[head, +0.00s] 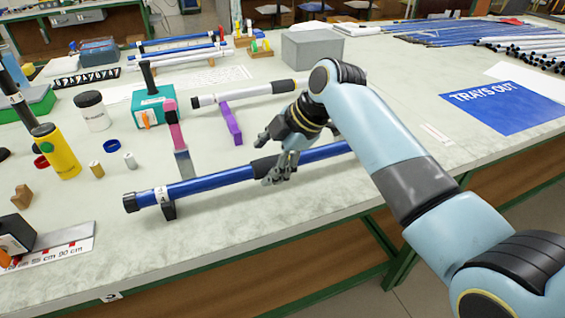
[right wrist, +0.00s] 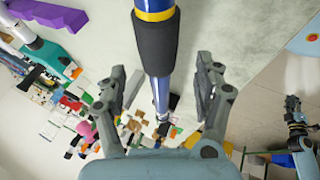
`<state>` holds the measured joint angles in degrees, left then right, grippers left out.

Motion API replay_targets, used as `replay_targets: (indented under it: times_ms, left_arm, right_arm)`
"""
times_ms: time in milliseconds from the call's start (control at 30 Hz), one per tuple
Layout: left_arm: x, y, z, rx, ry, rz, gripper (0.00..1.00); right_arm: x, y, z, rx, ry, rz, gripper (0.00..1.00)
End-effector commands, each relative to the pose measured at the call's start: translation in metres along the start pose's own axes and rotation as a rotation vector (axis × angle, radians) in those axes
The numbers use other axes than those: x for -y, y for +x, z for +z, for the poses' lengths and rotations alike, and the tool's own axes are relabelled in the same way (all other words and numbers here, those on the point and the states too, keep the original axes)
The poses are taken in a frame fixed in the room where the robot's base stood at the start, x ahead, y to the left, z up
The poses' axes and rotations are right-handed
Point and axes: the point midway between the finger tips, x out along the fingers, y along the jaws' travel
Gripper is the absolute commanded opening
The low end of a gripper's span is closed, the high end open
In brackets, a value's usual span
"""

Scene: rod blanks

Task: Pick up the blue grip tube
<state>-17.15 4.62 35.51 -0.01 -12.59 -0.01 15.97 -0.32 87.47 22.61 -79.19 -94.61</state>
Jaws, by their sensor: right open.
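The blue grip tube (head: 215,184) lies near the front edge of the table, with a black end cap at its left and a black sleeve near its middle. A small dark support is under its left part.
A white tube (head: 235,93) with black grips lies behind, by a purple block (head: 231,124). A yellow bottle (head: 57,152) stands left. Table is clear in front of the tube.

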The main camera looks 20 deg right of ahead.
Motion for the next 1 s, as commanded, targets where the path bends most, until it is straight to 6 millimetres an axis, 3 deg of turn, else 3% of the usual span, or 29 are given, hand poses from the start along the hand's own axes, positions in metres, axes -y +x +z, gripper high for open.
replay_targets:
  times_ms: [200, 467, 933, 1000]
  left_arm:
    - [-0.001, 0.002, 0.001, 0.001, 0.0, 0.001, 0.0]
    - [-0.001, 0.002, 0.001, 0.001, 0.0, 0.001, 0.0]
    - [-0.001, 0.002, 0.001, 0.001, 0.0, 0.001, 0.0]
    - [-0.001, 0.002, 0.001, 0.001, 0.0, 0.001, 0.0]
  right_arm:
    - [-0.001, 0.032, -0.002, 0.0, 0.001, -0.001, 0.69]
    - [-0.001, 0.036, -0.002, 0.0, 0.001, 0.001, 0.69]
    - [-0.001, 0.036, -0.001, 0.0, 0.002, 0.0, 0.1]
    - [-0.001, 0.036, -0.001, 0.0, 0.001, 0.0, 0.06]
